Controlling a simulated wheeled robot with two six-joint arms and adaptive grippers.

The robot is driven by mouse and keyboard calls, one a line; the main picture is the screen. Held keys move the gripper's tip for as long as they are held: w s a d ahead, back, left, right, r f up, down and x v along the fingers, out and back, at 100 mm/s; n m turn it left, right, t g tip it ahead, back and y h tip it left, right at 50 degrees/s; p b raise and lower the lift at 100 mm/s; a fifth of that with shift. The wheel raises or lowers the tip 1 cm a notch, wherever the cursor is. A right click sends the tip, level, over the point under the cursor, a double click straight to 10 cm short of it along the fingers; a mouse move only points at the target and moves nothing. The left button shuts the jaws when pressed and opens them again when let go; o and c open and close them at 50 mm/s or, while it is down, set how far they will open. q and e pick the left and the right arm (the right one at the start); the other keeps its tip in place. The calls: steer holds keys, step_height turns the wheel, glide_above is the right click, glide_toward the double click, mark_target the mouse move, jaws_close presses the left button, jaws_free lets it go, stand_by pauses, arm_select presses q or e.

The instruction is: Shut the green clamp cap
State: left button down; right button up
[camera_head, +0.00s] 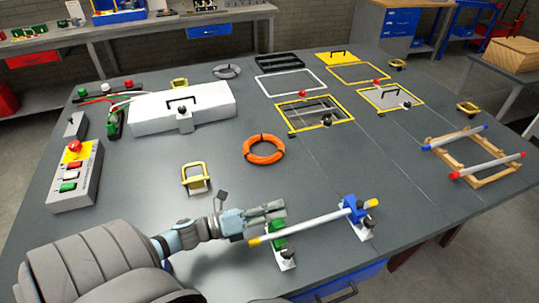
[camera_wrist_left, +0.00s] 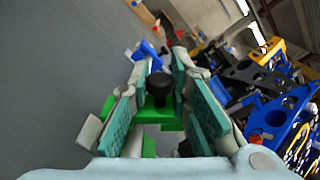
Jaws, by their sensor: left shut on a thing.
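The green clamp (camera_head: 278,243) stands on a white base near the table's front edge, under a white rod with yellow ends (camera_head: 315,227). My left gripper (camera_head: 278,210) is just behind and above it. In the left wrist view, the teal finger pads (camera_wrist_left: 170,85) are either side of the black knob (camera_wrist_left: 160,90) on the green clamp cap (camera_wrist_left: 172,124) and are shut on it. The fingers partly hide the cap, so I cannot tell its exact angle. My right gripper is out of view.
A blue clamp (camera_head: 356,214) bears the rod's other end. An orange ring (camera_head: 264,149), a yellow-handled block (camera_head: 195,178) and a button box (camera_head: 75,175) lie farther back and left. A wooden rack (camera_head: 473,159) with rods is on the right. The table between is clear.

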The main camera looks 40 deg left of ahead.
arm_select(q)
steer(key=shift+s+d+m, duration=0.3)
steer(key=shift+d+m, duration=0.2)
steer(key=shift+m, duration=0.5)
steer(key=m, duration=0.1)
steer(key=d+m, duration=0.1)
steer(key=shift+s+d+f+m+p, duration=0.15)
steer(key=shift+s+f+m+p, duration=0.15)
steer(key=shift+s+f, duration=0.05)
steer(key=m, duration=0.1)
steer(key=d+f+m, duration=0.1)
steer(key=shift+s+m+b, duration=0.3)
steer(key=shift+s+d+f+m+b, duration=0.15)
steer(key=shift+d+f+m+b, duration=0.1)
steer(key=shift+m, duration=0.4)
steer(key=shift+s+d+f+m+b, duration=0.1)
steer(key=shift+d+f+m+b, duration=0.15)
steer(key=shift+m, duration=0.4)
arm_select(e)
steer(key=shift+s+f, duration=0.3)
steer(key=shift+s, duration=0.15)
arm_select(q)
steer(key=c, duration=1.5)
jaws_free()
steer(key=shift+o, duration=0.2)
steer(key=shift+a, duration=0.1)
